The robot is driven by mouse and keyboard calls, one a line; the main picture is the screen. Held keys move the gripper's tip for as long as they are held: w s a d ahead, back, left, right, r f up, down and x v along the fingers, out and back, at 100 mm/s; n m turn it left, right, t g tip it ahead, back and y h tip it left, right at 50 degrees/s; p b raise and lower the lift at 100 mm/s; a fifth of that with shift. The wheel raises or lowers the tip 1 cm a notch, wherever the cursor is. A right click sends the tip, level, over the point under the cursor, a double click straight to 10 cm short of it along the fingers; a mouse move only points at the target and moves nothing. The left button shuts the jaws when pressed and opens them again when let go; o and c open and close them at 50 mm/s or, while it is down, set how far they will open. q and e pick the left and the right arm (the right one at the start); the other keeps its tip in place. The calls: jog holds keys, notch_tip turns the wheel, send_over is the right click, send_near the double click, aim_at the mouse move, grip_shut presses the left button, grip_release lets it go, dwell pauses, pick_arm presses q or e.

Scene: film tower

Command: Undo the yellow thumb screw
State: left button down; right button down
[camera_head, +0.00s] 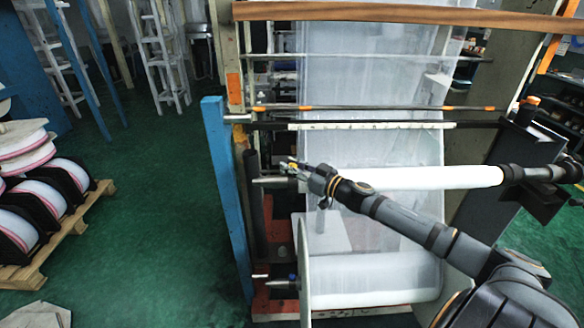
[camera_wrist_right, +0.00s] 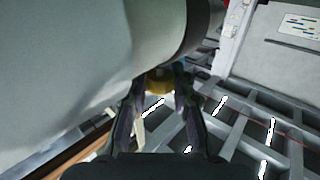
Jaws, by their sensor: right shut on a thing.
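The yellow thumb screw (camera_wrist_right: 159,82) shows in the right wrist view, beneath the dark end collar (camera_wrist_right: 203,30) of the white roll (camera_wrist_right: 70,70). My right gripper (camera_wrist_right: 159,92) is shut on the screw, with one finger on each side of it. In the head view my right arm reaches in from the lower right, and the right gripper (camera_head: 292,168) is at the left end of the white roll (camera_head: 425,177). The screw is too small to make out clearly there. My left gripper is not in view.
A blue post (camera_head: 228,190) stands just left of the right gripper. A lower film roll (camera_head: 370,280) lies below the arm. A pallet (camera_head: 60,232) with reels stands at the far left. The green floor (camera_head: 150,200) between is clear.

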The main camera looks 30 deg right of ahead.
jog(key=c, duration=1.1)
grip_release()
